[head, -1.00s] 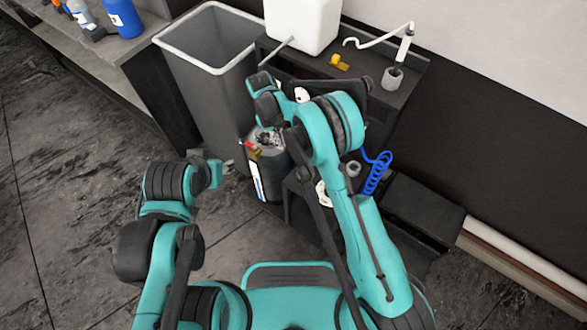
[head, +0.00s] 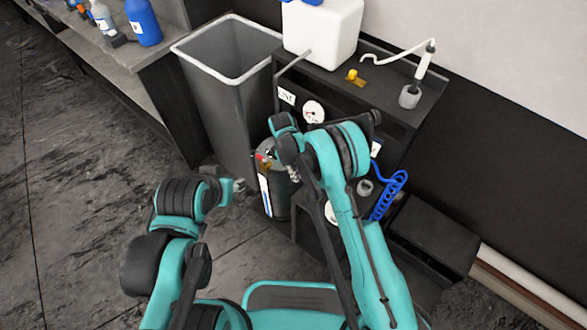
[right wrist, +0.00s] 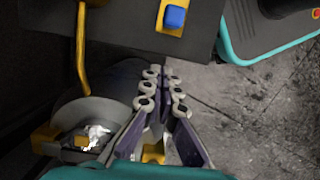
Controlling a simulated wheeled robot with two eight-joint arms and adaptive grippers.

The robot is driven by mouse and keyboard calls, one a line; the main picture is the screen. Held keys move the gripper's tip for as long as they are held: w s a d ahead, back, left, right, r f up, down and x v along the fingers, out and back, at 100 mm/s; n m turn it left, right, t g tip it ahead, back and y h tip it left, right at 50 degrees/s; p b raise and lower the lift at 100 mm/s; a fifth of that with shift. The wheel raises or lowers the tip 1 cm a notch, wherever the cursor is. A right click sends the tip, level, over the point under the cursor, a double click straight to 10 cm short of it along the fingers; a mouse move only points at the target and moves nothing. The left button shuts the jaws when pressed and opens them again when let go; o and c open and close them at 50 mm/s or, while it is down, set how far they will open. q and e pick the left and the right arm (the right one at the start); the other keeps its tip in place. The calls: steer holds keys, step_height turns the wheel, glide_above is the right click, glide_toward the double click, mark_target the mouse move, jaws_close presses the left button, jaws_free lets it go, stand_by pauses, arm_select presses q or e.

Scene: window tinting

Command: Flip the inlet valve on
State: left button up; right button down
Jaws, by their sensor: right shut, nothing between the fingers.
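A dark cylinder tank (head: 274,200) stands under the black cart, with a small red and brass fitting (head: 263,158) at its top. I cannot tell for sure which part is the inlet valve. My right gripper (right wrist: 165,82) is shut and empty in the right wrist view. Its fingers are beside the round tank top (right wrist: 95,115), and a yellow block (right wrist: 153,153) shows between their bases. A yellow plate with a blue knob (right wrist: 175,17) is above the fingertips. In the head view my right arm partly hides the tank top. My left gripper (head: 238,187) is left of the tank; its opening is unclear.
A grey bin (head: 215,95) stands left of the cart (head: 335,82). A white container (head: 322,35), yellow fitting (head: 353,76) and grey cup (head: 409,97) are on the cart. A gauge (head: 313,112) is on its front. A blue coiled hose (head: 385,200) hangs right of my arm.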

mark_target(312, 189)
steer(key=shift+s+d+b, duration=0.25)
steer(key=shift+s+d, duration=0.35)
steer(key=shift+d, duration=0.2)
steer(key=shift+s+d+b, duration=0.25)
steer(key=shift+s+d, duration=0.35)
steer(key=shift+d, duration=0.2)
steer(key=shift+d, duration=0.1)
steer(key=s+d, duration=0.2)
steer(key=shift+d+b, duration=0.3)
steer(key=shift+d, duration=0.1)
steer(key=shift+a, duration=0.1)
